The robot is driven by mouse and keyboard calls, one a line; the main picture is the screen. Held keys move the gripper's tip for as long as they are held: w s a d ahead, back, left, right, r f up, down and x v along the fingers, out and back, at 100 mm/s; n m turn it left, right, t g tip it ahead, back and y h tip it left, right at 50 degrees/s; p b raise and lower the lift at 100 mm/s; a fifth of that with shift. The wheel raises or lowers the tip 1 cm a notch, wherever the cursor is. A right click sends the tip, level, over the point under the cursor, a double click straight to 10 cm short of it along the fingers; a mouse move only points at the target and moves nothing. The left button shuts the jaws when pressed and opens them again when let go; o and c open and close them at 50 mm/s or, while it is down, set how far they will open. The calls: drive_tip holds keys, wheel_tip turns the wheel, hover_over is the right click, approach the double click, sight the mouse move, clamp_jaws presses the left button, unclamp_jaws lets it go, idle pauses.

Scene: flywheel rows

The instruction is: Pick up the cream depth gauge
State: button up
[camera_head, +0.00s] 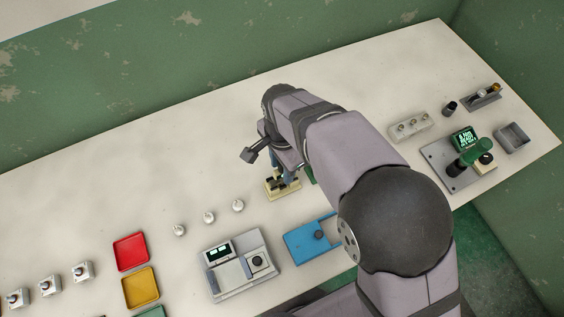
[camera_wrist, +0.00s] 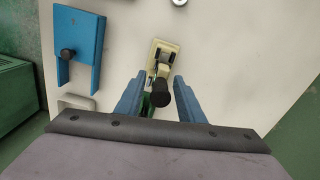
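The cream depth gauge (camera_head: 282,190) stands on the pale bench below my gripper (camera_head: 284,172), partly hidden by the fingers. In the wrist view the gauge (camera_wrist: 163,50) shows its cream base and a black round knob pointing toward the camera. My gripper (camera_wrist: 160,78) is open, with its two blue fingers apart. The knob lies between the fingers, with a visible gap on each side; I cannot tell how high the fingertips are above the base.
A blue fixture (camera_head: 303,242) with a dark knob is just in front; it also shows in the wrist view (camera_wrist: 82,38). A grey device (camera_head: 240,268) with a display stands to the left. Several small white knobs (camera_head: 209,217) stand left of the gauge. The bench behind is clear.

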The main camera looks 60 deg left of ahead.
clamp_jaws()
drive_tip(key=shift+r, duration=0.1)
wheel_tip(320, 180, up, 10)
drive_tip(key=b, duration=0.3)
drive_tip(key=shift+w+r+p, duration=0.3)
drive_tip(key=shift+r+p, duration=0.05)
drive_tip(key=w+d+r+m+p, duration=0.1)
drive_tip(key=w+d+m+p, duration=0.1)
drive_tip(key=w+p, duration=0.55)
drive_tip(key=w+d+r+m+p, duration=0.2)
drive_tip(key=w+p, duration=0.4)
drive_tip(key=w, duration=0.3)
drive_tip(key=shift+w+a+f+m+b, duration=0.15)
drive_tip(key=shift+w+a+f+m, duration=0.15)
drive_tip(key=shift+a, duration=0.3)
drive_tip(key=shift+w+a+f+m+b, duration=0.15)
drive_tip(key=shift+w+a+m, duration=0.2)
drive_tip(key=shift+a, duration=0.25)
drive_tip(key=shift+w+a+f+m+b, duration=0.15)
drive_tip(key=shift+w+a+f+m, duration=0.15)
drive_tip(key=shift+a, duration=0.3)
